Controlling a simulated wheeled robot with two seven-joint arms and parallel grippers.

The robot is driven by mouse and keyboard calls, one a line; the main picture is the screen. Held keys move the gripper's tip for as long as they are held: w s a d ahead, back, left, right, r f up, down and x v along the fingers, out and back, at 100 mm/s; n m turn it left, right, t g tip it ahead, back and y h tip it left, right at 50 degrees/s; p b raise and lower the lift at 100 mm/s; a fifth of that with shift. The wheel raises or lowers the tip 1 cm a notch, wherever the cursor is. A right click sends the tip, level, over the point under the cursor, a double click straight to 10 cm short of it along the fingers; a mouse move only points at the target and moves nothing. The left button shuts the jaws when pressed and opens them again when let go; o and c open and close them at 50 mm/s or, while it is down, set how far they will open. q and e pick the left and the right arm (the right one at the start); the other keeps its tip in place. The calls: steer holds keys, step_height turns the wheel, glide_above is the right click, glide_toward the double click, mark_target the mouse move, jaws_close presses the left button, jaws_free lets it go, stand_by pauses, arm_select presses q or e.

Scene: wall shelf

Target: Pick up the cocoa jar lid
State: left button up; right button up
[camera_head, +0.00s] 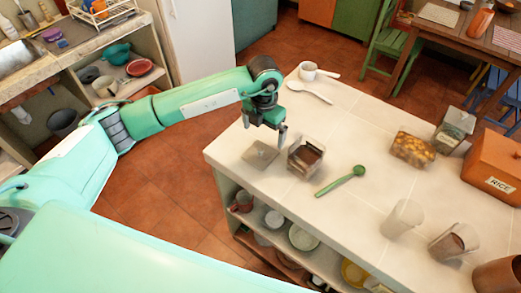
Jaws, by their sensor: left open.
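The cocoa jar lid, a flat square grey-brown piece (260,154), lies on the pale counter near its left edge. The cocoa jar (305,157), clear with dark brown contents, stands just right of the lid, open at the top. My left gripper (265,130) is open and points down, above and a little behind the lid in the picture. It looks empty and apart from the lid, though the exact height is hard to tell. My right gripper is not in view.
A green spoon (341,181) lies right of the jar. Clear jars, a nut container (413,149) and an orange rice box (497,166) stand at the right. The counter's middle is mostly clear.

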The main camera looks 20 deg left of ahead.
mark_target(263, 146)
arm_select(q)
step_height(263, 146, down, 2)
steer(key=shift+w+f, duration=0.15)
steer(key=shift+f, duration=0.1)
steer(key=shift+f+p, duration=0.7)
steer(key=shift+p, duration=0.15)
steer(key=f, duration=0.1)
steer(key=f+p, duration=0.1)
steer(key=f, duration=0.1)
steer(key=shift+w+a+f+p, duration=0.15)
steer(key=shift+w+f+p, duration=0.05)
steer(key=shift+f+p, duration=0.1)
steer(key=shift+f, duration=0.35)
steer(key=c, duration=0.9)
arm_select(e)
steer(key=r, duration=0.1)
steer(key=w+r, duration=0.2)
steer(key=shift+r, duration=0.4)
